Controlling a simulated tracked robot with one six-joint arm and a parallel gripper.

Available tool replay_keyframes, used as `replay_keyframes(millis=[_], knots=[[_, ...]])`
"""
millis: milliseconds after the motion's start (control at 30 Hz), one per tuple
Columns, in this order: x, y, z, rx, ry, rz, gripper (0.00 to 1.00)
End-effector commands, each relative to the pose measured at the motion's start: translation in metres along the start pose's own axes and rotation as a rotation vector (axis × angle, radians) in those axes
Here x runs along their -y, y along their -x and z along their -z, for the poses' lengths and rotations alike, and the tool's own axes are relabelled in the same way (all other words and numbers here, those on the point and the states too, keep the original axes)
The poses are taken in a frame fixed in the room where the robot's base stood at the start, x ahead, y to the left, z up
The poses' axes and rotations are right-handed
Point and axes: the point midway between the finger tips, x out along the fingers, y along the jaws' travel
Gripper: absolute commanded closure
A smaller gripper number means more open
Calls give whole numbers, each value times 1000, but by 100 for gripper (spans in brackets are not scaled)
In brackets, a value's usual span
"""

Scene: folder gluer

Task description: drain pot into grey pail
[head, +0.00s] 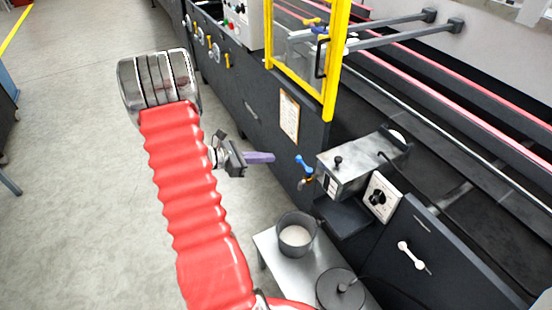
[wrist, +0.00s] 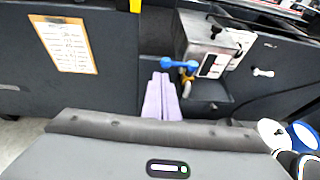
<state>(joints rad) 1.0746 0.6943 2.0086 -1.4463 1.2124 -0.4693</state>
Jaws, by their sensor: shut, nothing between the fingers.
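The glue pot (head: 352,165) is a metal box on the dark machine side; it also shows in the wrist view (wrist: 208,45). A small valve with a blue handle (head: 303,164) and brass body sits at its left side; the handle also shows in the wrist view (wrist: 178,62). The grey pail (head: 294,252) stands below the valve and holds whitish stuff. My gripper (head: 272,157) has purple fingers, shut and empty, left of the blue handle and apart from it in the head view. In the wrist view its fingertips (wrist: 160,76) point toward the valve.
The pail stands on a low light-grey stand (head: 268,242) beside a dark round lidded vessel (head: 340,288). A clipboard (head: 289,117) hangs on the machine panel. A yellow guard frame (head: 335,70) rises above.

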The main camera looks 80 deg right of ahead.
Motion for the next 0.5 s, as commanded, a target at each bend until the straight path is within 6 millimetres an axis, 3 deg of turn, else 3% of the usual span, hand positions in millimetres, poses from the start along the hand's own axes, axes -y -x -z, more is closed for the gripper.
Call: replay_keyframes(millis=[233, 500], knots=[[-4, 41, 0, -1, 0, -3, 100], [-4, 57, 0, 0, 2, -1, 100]])
